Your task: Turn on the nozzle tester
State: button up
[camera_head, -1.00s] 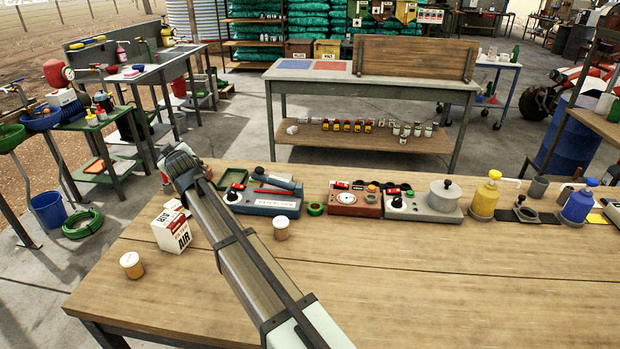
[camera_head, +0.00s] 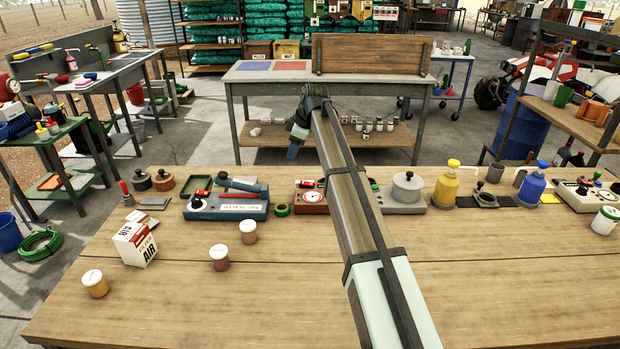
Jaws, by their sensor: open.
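Several bench devices stand in a row along the back of the wooden table; I cannot tell for sure which is the nozzle tester. A blue device (camera_head: 228,208) has a dark knob and a white label too small to read. A red device with a round gauge (camera_head: 311,198) stands right of it, partly behind my arm. A grey device with a lidded pot (camera_head: 407,190) is right of my arm. A pale device with a dial (camera_head: 582,194) is at the far right. My gripper (camera_head: 293,152) is open and points down, above and behind the red device, touching nothing visible; its fingers are small.
An air-filter box (camera_head: 135,244) and several small jars (camera_head: 219,257) stand at front left. A yellow bottle (camera_head: 447,187) and a blue bottle (camera_head: 532,188) are on the right. The front tabletop is mostly clear.

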jog(key=s+d+r+n+g, duration=0.2)
jog(key=d+g, duration=0.1)
jog(key=d, duration=0.7)
send_near(307, 183)
jog(key=shift+y, duration=0.4)
jog(key=x, duration=0.7)
jog(key=shift+d+f, duration=0.25)
jog(key=shift+f, duration=0.05)
grip_shut()
